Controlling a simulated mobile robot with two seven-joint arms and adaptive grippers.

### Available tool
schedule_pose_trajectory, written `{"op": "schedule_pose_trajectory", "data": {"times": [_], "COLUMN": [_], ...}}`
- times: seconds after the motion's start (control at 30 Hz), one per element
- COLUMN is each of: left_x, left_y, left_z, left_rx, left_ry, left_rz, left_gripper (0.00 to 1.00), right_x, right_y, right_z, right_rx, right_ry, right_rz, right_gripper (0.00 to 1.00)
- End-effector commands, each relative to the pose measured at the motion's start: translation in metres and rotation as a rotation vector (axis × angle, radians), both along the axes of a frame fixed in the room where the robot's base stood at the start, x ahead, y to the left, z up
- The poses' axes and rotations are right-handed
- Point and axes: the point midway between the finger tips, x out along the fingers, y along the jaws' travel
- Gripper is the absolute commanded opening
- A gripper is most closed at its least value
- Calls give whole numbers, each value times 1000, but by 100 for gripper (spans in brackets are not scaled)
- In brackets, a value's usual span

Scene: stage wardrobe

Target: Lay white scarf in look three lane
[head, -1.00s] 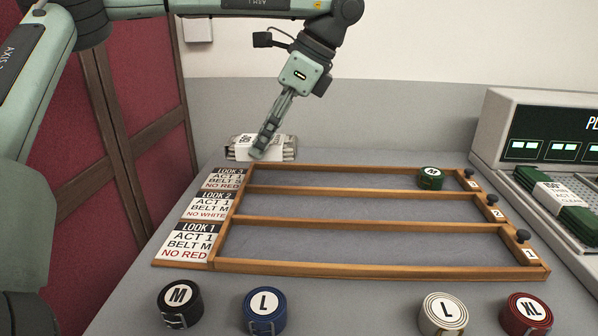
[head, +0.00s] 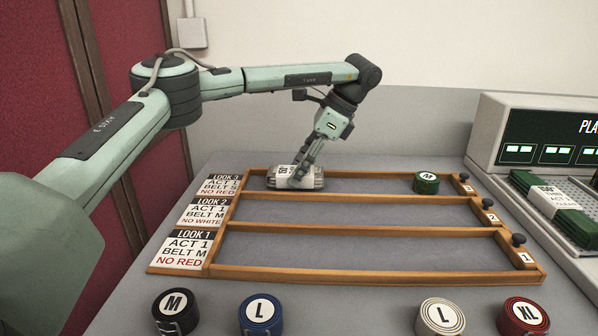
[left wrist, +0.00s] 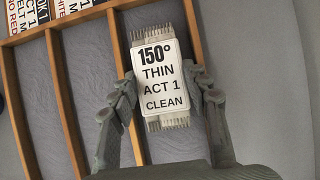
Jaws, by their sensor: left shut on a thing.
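The white scarf (head: 312,178) is a folded bundle with fringed ends and a paper band. It is in the look three lane (head: 375,184), toward its left end, at the top of the rack. My left gripper (head: 300,178) is shut on it from above. In the left wrist view the scarf (left wrist: 159,78) sits between my left fingers (left wrist: 165,105), and its band reads 150°, thin, act 1, clean. I cannot tell whether it touches the lane floor. My right gripper is not in view.
A green belt roll marked M (head: 426,183) lies at the right of the look three lane. Lanes two (head: 350,212) and one (head: 360,252) are empty. Several belt rolls, such as the blue L (head: 262,312), line the front. A machine (head: 545,140) with a green scarf (head: 556,204) stands right.

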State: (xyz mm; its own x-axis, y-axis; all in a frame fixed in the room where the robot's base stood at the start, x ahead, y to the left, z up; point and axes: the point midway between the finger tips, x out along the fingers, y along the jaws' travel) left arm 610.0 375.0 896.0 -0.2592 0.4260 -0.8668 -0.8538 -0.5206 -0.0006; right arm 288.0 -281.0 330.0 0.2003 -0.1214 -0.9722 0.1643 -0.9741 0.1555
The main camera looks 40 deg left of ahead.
Motion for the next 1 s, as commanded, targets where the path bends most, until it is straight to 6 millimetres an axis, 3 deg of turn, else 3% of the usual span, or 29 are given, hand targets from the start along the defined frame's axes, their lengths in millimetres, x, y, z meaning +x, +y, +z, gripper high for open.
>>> {"op": "schedule_pose_trajectory", "data": {"times": [0.3, 0.33, 0.4, 0.77, 1.0], "left_x": [0, 0, 0, 2, 14], "left_y": [0, 0, 0, -3, -22], "left_z": [-10, -10, -10, -4, 36], "left_rx": [0, 0, 0, 0, 3], "left_ry": [-2, -2, -2, -4, -9], "left_rz": [0, 0, 0, -1, -2], "left_gripper": [18, 50, 55, 55, 55], "right_x": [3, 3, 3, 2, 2], "right_y": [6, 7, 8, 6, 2], "right_z": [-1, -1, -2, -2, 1], "right_rx": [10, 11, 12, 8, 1], "right_ry": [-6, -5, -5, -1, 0], "right_rz": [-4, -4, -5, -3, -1], "right_gripper": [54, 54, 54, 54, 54]}}
